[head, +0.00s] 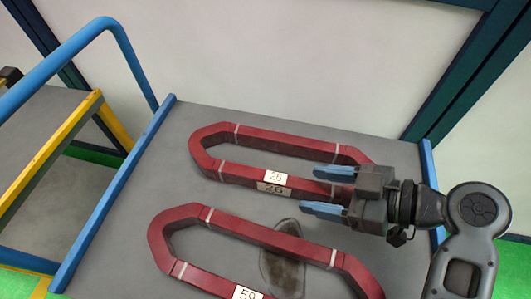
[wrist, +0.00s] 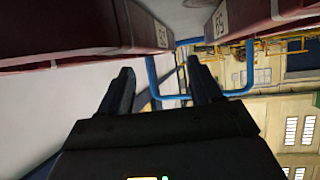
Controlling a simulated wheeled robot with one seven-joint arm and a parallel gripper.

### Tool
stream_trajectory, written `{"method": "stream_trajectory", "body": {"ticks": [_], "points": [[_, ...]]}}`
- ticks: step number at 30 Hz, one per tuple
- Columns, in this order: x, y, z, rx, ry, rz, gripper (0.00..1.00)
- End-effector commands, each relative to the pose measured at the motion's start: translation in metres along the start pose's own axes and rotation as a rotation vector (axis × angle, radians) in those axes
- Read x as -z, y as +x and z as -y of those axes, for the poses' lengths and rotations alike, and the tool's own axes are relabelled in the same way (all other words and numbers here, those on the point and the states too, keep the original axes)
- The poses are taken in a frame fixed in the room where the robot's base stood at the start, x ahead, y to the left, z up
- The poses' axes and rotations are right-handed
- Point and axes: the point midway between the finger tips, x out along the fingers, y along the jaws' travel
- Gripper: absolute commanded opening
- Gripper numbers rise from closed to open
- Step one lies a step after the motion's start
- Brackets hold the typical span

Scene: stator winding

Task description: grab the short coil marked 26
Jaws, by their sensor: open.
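The coil marked 26 (head: 222,173) is a red elongated loop with pale bands, lying on the grey table toward the back in the head view. Its white label (head: 277,176) reads 26, on the near side of the loop. My gripper (head: 320,191) is open, with blue fingers pointing left over the near right part of that coil. The fingers hide some of the coil's right end. In the wrist view the two dark fingers (wrist: 160,85) are apart with nothing between them. Whether they touch the coil, I cannot tell.
A second red coil marked 59 (head: 172,240) lies nearer the front of the grey table (head: 125,215). A dark stain (head: 283,270) shows within its loop. A blue rail (head: 120,45) and yellow frame stand at the left. A pale wall rises behind.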

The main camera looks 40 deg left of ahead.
Motion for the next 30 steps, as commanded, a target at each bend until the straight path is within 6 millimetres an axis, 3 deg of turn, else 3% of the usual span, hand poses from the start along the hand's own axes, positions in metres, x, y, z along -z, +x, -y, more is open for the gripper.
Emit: {"method": "stream_trajectory", "body": {"ticks": [11, 21, 30], "points": [[0.004, 0.032, -0.002, 0.002, 0.001, 0.0, 0.64], [0.009, 0.074, -0.007, 0.002, 0.0, 0.001, 0.64], [0.008, 0.078, -0.007, 0.0, 0.0, 0.0, 0.63]]}}
